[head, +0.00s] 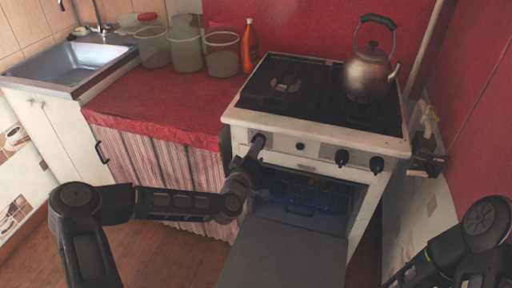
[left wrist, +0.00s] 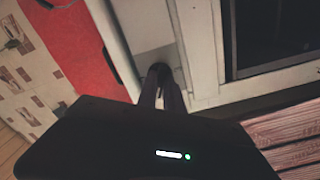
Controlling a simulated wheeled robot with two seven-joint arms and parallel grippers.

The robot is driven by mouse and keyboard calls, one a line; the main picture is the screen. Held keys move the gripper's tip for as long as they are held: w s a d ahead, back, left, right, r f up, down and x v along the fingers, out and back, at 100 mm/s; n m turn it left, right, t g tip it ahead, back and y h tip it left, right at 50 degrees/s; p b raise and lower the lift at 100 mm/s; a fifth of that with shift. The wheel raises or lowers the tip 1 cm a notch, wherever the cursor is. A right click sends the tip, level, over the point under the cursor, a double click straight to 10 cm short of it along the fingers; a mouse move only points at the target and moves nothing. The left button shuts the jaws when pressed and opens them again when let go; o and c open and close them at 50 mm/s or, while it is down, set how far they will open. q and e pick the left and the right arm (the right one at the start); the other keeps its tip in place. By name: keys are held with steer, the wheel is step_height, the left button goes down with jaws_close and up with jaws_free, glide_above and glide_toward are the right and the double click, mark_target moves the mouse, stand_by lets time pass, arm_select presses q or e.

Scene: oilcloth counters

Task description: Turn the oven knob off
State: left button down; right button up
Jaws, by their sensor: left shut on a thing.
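The white oven (head: 317,130) has a front panel with several dark knobs. My left gripper (head: 258,142) is at the panel's left end, shut on the leftmost oven knob. The fingers mostly hide that knob in the head view. In the left wrist view the fingertips (left wrist: 160,72) meet at the pale panel, and the knob between them is barely visible. Two other knobs, a middle-right one (head: 342,158) and a far-right one (head: 376,164), are untouched. The oven door (head: 285,250) hangs open, and a blue glow shows inside. My right gripper is out of view.
A metal kettle (head: 369,75) stands on the black stovetop (head: 300,100). Left of the stove is a red counter (head: 160,105) with several clear containers, an orange bottle (head: 249,46) and a sink (head: 75,65). The open door takes up the floor space in front.

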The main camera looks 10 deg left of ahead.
arm_select(q)
steer(key=shift+m, duration=0.4)
steer(key=shift+f+m+b, duration=0.15)
steer(key=shift+m+b, duration=3.85)
steer(key=shift+m, duration=1.6)
steer(key=c, duration=1.5)
jaws_free()
steer(key=shift+s, duration=0.15)
